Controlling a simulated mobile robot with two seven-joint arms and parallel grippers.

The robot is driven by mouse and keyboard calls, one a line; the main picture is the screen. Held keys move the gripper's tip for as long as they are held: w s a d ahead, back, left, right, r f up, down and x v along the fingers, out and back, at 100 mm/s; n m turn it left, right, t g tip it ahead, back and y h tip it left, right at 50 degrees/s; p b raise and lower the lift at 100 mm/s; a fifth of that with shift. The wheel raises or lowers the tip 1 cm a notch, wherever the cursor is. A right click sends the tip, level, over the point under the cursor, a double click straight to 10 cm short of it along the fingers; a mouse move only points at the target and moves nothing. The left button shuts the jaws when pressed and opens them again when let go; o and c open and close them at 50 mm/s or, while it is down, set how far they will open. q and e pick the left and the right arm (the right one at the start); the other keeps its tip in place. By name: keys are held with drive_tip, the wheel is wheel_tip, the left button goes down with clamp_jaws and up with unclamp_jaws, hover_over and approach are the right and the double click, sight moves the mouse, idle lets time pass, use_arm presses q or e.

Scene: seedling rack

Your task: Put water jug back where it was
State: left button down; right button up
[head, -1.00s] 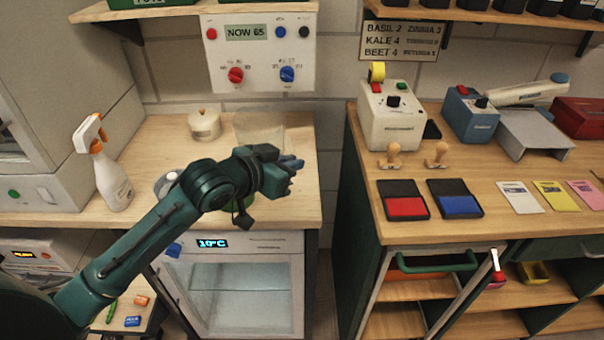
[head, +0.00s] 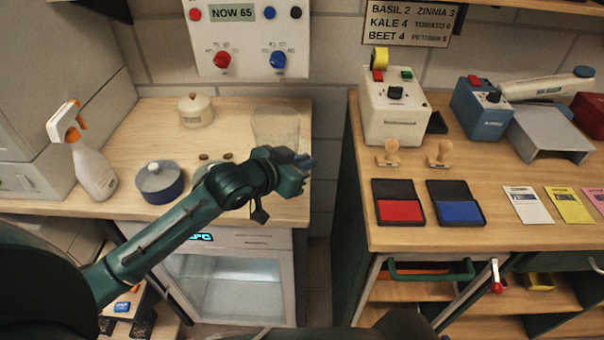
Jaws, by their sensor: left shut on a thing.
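The water jug (head: 276,124) is a clear, see-through vessel near the right end of the left wooden counter. Its lower part is hidden behind my left gripper (head: 304,165). My left arm comes in from the left over the counter, and its gripper is shut on the jug, at the side nearer me. The exact grip and whether the jug's base touches the counter are hidden. My right gripper is not in view.
On the left counter (head: 130,130) stand a spray bottle (head: 90,160), a cream lidded pot (head: 195,110) and a blue-and-white lidded pot (head: 160,182). A gap separates it from the right bench (head: 400,238), which holds ink pads and machines.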

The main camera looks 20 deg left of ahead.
use_arm(q)
drive_tip(key=shift+f, duration=1.75)
drive_tip(key=shift+f, duration=0.15)
drive_tip(key=c, duration=1.5)
unclamp_jaws()
drive_tip(key=shift+s+r, duration=0.1)
drive_tip(key=shift+r, duration=0.1)
drive_tip(key=v, duration=1.1)
drive_tip(key=s+d+f, duration=0.2)
drive_tip(key=s+f, duration=0.2)
drive_tip(key=f, duration=0.2)
drive_tip(key=s+d+f+n+g+y, duration=0.1)
drive_tip(key=s+d+f, duration=0.1)
drive_tip(key=s+f, duration=0.2)
drive_tip(key=s+d+f+n+y, duration=0.1)
drive_tip(key=s+f, duration=0.4)
drive_tip(key=f, duration=0.3)
drive_tip(key=shift+d+g, duration=0.4)
